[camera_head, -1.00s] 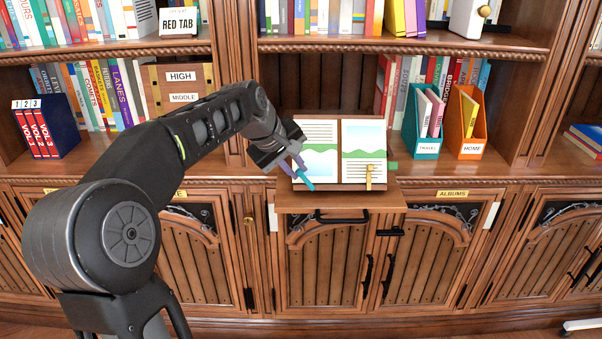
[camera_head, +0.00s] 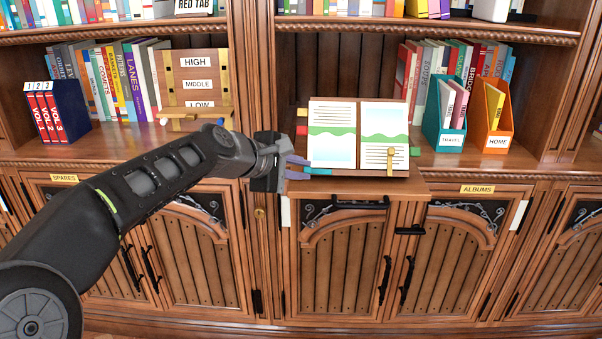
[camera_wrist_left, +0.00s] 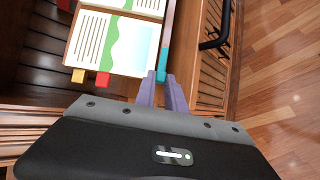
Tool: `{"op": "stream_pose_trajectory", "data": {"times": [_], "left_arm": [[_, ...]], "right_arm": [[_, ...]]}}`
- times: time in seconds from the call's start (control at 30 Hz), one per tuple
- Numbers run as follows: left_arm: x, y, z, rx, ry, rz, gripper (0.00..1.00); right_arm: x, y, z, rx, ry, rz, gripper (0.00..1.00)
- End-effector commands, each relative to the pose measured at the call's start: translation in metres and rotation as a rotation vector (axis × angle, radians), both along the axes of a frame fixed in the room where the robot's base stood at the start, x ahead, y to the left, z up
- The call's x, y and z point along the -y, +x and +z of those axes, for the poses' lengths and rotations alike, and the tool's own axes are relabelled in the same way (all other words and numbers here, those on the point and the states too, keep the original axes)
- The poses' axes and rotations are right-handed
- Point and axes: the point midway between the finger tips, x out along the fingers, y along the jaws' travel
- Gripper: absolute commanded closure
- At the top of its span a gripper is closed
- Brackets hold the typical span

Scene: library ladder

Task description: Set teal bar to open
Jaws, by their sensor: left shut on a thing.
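The open book (camera_head: 357,132) stands on a wooden rest at the middle of the bookcase. The teal bar (camera_head: 319,171) lies along the book's lower edge, at the left page. My left gripper (camera_head: 299,168), with purple fingers, is at the left end of the bar and shut on it. In the left wrist view the fingertips (camera_wrist_left: 161,80) meet the near end of the teal bar (camera_wrist_left: 164,62), which runs along the book's edge. The exact contact is partly hidden by the fingers. A brass clip (camera_head: 390,157) sits on the right page. My right gripper is not in view.
The rest stands on a jutting wooden ledge (camera_head: 405,187). Red and yellow tabs (camera_wrist_left: 90,77) stick out beside the book. Teal (camera_head: 441,136) and orange (camera_head: 492,135) file holders stand to the right. A labelled wooden board (camera_head: 197,85) stands left, above my arm.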

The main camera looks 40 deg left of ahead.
Motion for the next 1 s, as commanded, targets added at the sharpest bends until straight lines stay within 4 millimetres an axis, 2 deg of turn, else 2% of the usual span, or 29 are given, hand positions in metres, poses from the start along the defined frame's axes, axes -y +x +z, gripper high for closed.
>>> {"op": "stream_pose_trajectory", "data": {"times": [0.1, 0.57, 0.6, 0.87, 1.0], "left_arm": [[0.0011, -0.0011, -0.0038, 0.015, -0.022, 0.019, 1.00], [0.0021, -0.0015, -0.0041, 0.023, -0.037, 0.030, 1.00], [0.0021, -0.0015, -0.0041, 0.023, -0.037, 0.030, 0.85], [0.0017, -0.0015, -0.0035, 0.024, -0.036, 0.030, 0.64], [0.0016, -0.0014, -0.0037, 0.024, -0.036, 0.030, 0.64]], "right_arm": [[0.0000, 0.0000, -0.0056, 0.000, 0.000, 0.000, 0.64], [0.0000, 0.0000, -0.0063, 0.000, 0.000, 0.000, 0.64], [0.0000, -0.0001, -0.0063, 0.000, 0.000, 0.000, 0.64], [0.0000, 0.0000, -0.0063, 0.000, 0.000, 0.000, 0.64], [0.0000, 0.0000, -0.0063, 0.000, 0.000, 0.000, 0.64]]}}
